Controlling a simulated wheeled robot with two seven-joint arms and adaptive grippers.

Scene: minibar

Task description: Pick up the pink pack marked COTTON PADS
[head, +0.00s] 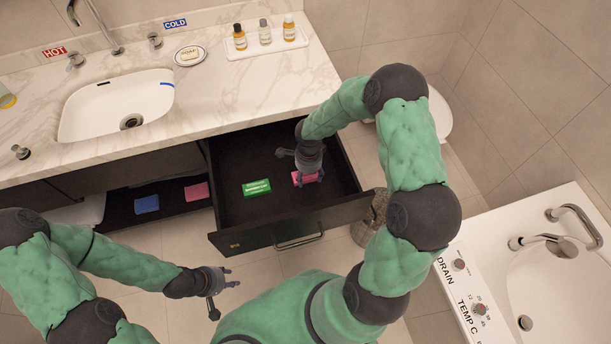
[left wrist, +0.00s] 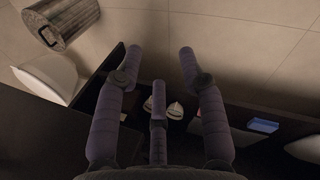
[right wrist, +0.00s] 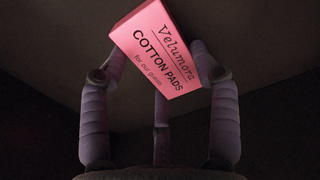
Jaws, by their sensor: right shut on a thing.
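The pink pack marked COTTON PADS (right wrist: 160,50) is between the fingers of my right gripper (right wrist: 160,85), which is shut on it; its printed face shows in the right wrist view. In the head view the pack (head: 307,178) shows as a small pink patch under my right gripper (head: 302,166), inside the open dark drawer (head: 228,215). I cannot tell whether it touches the drawer floor. My left gripper (head: 217,281) is open and empty, out in front of the drawer at the lower left; its spread fingers (left wrist: 160,80) show in the left wrist view.
A green pack (head: 257,187) lies in the drawer, left of my right gripper. A blue pack (head: 147,204) and another pink pack (head: 196,192) lie on a low shelf to the left. A waste bin (head: 366,225) stands right of the drawer, and the bathtub (head: 560,215) is further right.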

